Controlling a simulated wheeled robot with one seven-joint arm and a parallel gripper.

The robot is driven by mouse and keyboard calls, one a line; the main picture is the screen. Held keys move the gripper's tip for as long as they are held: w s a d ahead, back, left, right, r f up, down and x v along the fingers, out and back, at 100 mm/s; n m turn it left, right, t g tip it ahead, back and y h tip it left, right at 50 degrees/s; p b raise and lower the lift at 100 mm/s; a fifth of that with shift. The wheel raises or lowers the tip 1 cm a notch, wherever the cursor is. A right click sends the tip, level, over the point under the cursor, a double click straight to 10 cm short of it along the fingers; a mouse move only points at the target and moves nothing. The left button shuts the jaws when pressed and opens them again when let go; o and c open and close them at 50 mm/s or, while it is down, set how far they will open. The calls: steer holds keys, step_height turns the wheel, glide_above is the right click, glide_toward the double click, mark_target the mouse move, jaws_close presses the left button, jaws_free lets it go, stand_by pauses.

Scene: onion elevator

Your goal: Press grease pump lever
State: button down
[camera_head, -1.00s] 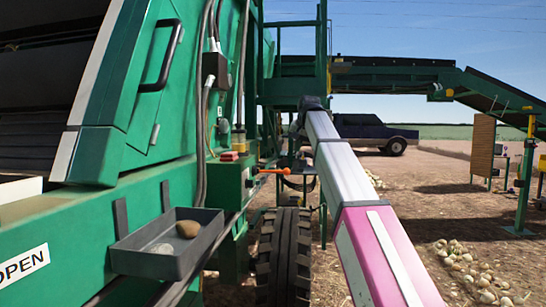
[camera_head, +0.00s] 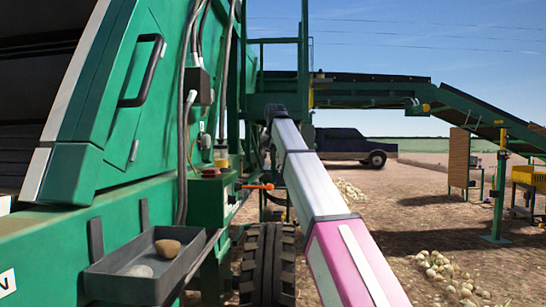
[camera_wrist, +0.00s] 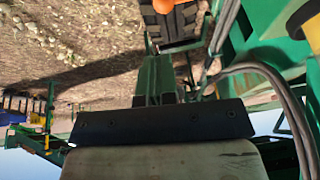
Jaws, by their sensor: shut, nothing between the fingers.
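The grease pump lever (camera_head: 258,186), a thin rod with an orange-red end, sticks out to the right from a green box on the machine's side. My arm reaches forward, to the right of the lever in the head view, and its far end is beyond the lever. Contact between gripper and lever cannot be made out.
A grey tray (camera_head: 130,279) with a potato-like lump and a pale one hangs on the green machine at left. A black tyre (camera_head: 268,262) stands below the lever. Hoses run down the machine's side. Onions (camera_head: 446,275) lie on open ground at right.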

mark_target(272, 185)
steer(key=x, duration=1)
steer(key=shift+s+a+f, duration=0.2)
steer(key=shift+a+f, duration=0.05)
steer(key=shift+f, duration=0.15)
steer(key=shift+s+d+f+y, duration=0.1)
steer(key=shift+d+f+y, duration=0.1)
steer(key=shift+f+y, duration=0.4)
step_height(272, 185, down, 7)
steer(key=m+y, duration=0.1)
steer(key=y, duration=0.2)
steer(key=shift+a+f, duration=0.15)
steer(key=shift+a, duration=0.1)
steer(key=shift+f, duration=0.15)
